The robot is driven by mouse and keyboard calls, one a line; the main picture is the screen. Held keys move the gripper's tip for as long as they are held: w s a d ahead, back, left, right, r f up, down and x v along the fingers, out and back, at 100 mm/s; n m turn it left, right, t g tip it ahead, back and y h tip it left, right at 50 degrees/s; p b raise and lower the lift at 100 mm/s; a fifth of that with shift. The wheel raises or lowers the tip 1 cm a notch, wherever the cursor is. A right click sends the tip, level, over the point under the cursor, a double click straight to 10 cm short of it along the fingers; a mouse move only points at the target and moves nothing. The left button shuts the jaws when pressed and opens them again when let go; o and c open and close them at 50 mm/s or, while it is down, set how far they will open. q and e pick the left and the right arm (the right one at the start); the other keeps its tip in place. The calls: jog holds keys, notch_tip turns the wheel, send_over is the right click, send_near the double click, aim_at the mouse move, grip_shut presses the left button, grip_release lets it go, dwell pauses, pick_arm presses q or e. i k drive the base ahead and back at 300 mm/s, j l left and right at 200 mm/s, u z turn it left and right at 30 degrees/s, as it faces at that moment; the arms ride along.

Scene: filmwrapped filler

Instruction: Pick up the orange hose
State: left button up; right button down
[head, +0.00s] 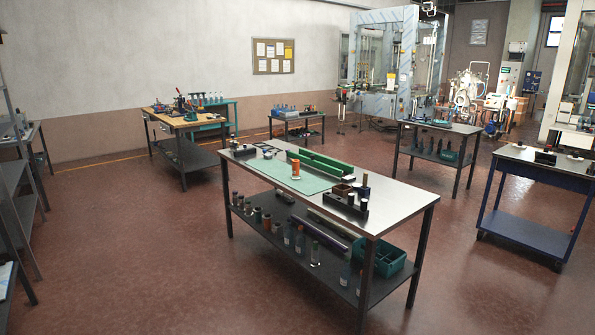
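A small orange upright item (296,169) stands on a pale green mat (268,173) on the near workbench (385,207) in the head view. It is the only clearly orange thing on that bench top, and it is too small to tell if it is a coiled hose. A long green holder (322,163) lies right behind it. Neither of my grippers shows in the head view.
Dark blocks and small bottles (350,194) stand at the bench's right part. The lower shelf (325,262) holds cylinders, bottles and a teal crate (378,258). A blue cart (530,200) stands right. Red floor (150,260) is open at the left and front.

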aim_at(296, 176)
jog(key=i+j+u, duration=0.25)
jog(key=i, duration=0.6)
jog(key=i+u, duration=0.25)
jog(key=i, duration=0.6)
